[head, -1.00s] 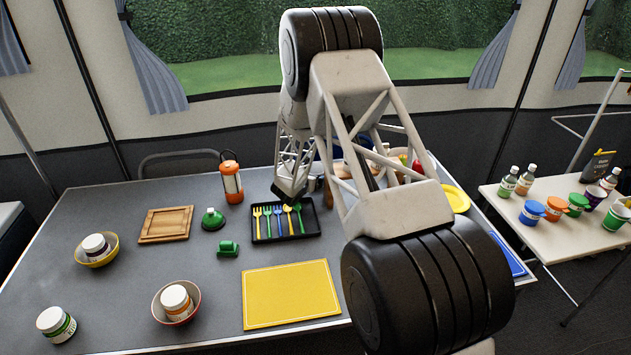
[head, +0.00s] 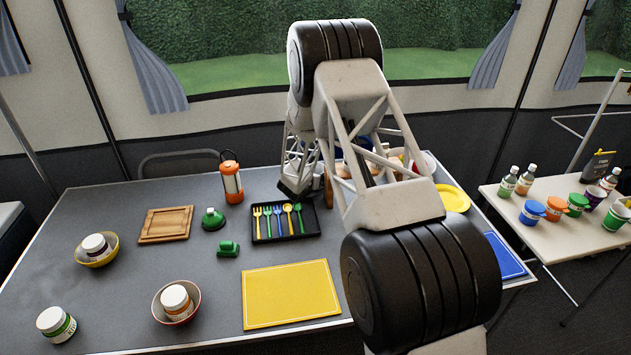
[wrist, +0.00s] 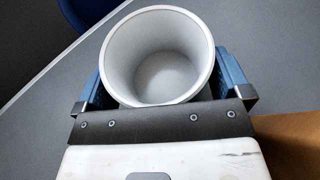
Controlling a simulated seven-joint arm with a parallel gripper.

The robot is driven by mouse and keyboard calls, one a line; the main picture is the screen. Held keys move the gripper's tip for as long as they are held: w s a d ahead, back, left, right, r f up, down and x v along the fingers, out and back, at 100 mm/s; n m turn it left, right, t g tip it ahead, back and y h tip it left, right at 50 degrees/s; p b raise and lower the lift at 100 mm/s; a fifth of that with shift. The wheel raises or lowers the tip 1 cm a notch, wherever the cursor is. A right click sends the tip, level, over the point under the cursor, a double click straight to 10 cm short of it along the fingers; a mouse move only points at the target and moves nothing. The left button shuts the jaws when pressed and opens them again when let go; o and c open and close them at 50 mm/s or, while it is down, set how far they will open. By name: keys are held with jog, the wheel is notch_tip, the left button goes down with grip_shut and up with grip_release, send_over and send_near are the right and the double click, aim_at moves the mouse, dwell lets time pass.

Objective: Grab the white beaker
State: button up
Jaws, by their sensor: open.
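The white beaker (wrist: 158,72) fills the middle of the wrist view, its round open mouth facing the camera and its inside empty. My gripper (wrist: 163,85) is open, with one blue-padded finger on the left of the beaker and one on the right. The beaker lies between the fingers; I cannot tell whether either finger touches it. In the head view my arm hides the gripper's fingertips and the beaker.
A yellow mat (head: 290,294) lies in front. A wooden item (wrist: 290,140) is close at the wrist view's lower right.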

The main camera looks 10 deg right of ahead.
jog(key=c, duration=0.8)
jog(key=shift+r, duration=0.1)
jog(key=shift+c, duration=0.2)
notch_tip(320, 180, up, 18)
dwell(0.5)
dwell(0.5)
